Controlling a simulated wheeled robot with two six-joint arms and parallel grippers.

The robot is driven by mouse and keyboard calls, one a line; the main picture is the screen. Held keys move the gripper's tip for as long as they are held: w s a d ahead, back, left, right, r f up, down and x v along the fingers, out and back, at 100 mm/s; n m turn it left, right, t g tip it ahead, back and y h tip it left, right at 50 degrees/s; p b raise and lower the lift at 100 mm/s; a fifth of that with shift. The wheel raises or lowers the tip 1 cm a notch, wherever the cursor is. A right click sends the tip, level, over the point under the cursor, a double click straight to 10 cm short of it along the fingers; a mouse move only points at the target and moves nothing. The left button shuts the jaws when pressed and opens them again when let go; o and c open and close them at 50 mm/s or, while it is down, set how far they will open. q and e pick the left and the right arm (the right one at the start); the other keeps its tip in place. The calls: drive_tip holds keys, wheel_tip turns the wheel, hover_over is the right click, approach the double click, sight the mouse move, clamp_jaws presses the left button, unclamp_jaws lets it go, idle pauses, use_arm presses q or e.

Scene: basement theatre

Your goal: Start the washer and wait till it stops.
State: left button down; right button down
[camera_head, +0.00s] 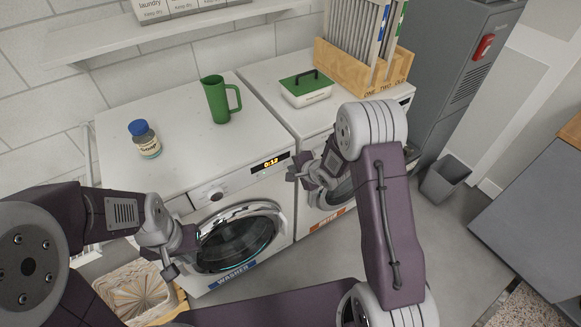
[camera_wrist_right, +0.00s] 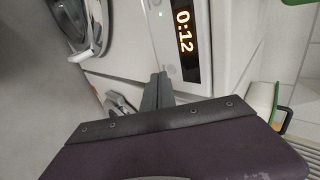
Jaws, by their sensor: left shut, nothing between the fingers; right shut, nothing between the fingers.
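The white washer (camera_head: 180,165) stands at the left, with its round door shut and a blue label reading WASHER below. Its lit display (camera_head: 270,163) reads 0:12, and the display is large in the right wrist view (camera_wrist_right: 185,32), beside a small green light. A round knob (camera_head: 216,194) is left of the display. My right gripper (camera_head: 292,176) is shut and empty just in front of the panel by the display; its fingertips also show in the right wrist view (camera_wrist_right: 160,76). I cannot tell whether they touch the panel. My left gripper (camera_head: 172,268) is shut and empty near the door's left side.
A second machine (camera_head: 285,70) on the right carries a green-lidded box (camera_head: 306,90) and a wooden rack (camera_head: 340,70). A basket (camera_head: 135,292) stands at lower left, a grey bin (camera_head: 445,180) at right.

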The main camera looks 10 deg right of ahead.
drive_tip(key=shift+w+a, duration=0.2)
drive_tip(key=shift+w, duration=0.3)
drive_tip(key=shift+w+a, duration=0.2)
drive_tip(key=shift+w, duration=0.25)
